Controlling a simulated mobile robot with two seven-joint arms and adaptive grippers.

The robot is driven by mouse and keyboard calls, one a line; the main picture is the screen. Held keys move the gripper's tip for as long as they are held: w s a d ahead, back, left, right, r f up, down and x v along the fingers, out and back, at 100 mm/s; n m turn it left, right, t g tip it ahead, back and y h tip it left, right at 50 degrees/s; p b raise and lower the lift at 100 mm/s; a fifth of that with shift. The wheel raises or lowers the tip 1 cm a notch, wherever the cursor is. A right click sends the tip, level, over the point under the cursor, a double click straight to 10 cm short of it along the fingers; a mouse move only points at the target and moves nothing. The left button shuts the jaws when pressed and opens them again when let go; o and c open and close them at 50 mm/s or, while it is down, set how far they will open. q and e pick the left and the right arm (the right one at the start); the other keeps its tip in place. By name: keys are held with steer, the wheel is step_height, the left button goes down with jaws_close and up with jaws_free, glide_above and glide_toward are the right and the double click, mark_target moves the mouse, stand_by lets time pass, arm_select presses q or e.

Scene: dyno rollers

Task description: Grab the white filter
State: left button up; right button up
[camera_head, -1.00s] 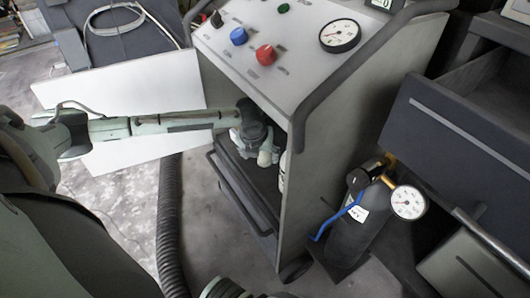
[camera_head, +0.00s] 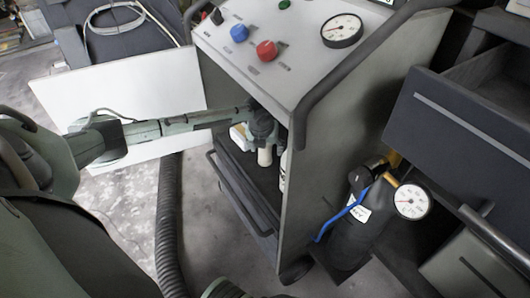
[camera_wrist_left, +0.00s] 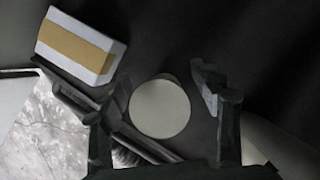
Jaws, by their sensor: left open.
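A pale round piece, which looks like the white filter (camera_wrist_left: 160,107), shows end-on between the fingers in the left wrist view. In the head view a white cylinder, likely the same piece, shows just below my left gripper (camera_head: 263,138), inside the open cart. My left gripper (camera_wrist_left: 165,112) is open, with a finger on each side of the round piece. Whether either finger touches it I cannot tell. My right gripper is not in view.
A white box with a yellow band (camera_wrist_left: 82,46) lies close beside the left finger. The cart's open white door (camera_head: 120,95) is behind my arm. The cart's side panel (camera_head: 335,150) is close on the right. A gas bottle with a gauge (camera_head: 411,202) stands outside it.

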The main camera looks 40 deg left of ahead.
arm_select(q)
steer(key=shift+c, duration=0.4)
steer(key=c, duration=1.2)
